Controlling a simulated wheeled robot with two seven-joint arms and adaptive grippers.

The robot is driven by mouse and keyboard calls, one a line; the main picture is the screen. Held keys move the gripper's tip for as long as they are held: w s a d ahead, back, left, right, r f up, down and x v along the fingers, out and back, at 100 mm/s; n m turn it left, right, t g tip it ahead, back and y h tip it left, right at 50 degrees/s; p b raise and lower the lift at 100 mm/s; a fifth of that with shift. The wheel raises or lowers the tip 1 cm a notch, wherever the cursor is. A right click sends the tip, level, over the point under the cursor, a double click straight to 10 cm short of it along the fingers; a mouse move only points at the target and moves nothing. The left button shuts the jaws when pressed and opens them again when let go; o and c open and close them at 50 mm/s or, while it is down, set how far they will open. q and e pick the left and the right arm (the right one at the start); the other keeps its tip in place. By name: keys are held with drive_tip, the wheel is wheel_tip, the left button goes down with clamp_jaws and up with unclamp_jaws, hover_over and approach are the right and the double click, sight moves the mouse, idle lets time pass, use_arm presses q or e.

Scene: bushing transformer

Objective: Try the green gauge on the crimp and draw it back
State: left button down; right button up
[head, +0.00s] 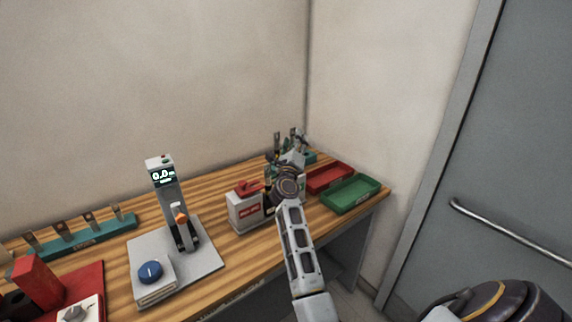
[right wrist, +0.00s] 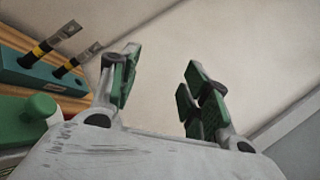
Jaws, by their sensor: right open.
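My right gripper (head: 288,137) is raised over the far right part of the bench. In the right wrist view its green-padded fingers (right wrist: 160,88) stand apart with nothing between them. A rounded green piece (right wrist: 38,106), perhaps the handle of the green gauge, lies at the lower left of that view, outside the fingers. Beyond it is a teal rack (right wrist: 28,75) with upright pieces banded yellow and black (right wrist: 52,42) and topped with metal tabs; these may be the crimps. In the head view my right arm hides most of this area. My left gripper is not in view.
A grey box with a red label (head: 247,212) and a red piece on top stands left of my right arm. Red (head: 330,178) and green (head: 350,194) trays lie to its right. A meter stand (head: 205,259) and another teal rack (head: 85,240) are farther left.

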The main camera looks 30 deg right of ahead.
drive_tip(key=s+a+f+n+y+p, duration=0.1)
drive_tip(key=s+f+n+y+p, duration=0.1)
drive_tip(key=n, duration=0.8)
drive_tip(key=s+a+f+n+y+p, duration=0.2)
drive_tip(key=f+n, duration=0.4)
drive_tip(key=n, duration=0.5)
drive_tip(key=s+a+f+n+t+y+p, duration=0.1)
drive_tip(key=s+f+n+y+p, duration=0.1)
drive_tip(key=n, duration=0.8)
wheel_tip(320, 180, down, 3)
drive_tip(key=s+y, duration=0.1)
drive_tip(key=y, duration=0.1)
drive_tip(key=shift+s+a+n+y, duration=0.15)
drive_tip(key=shift+a+n+y, duration=0.1)
drive_tip(key=shift+n+y, duration=0.15)
drive_tip(key=shift+w+r, duration=0.1)
drive_tip(key=shift+w, duration=0.1)
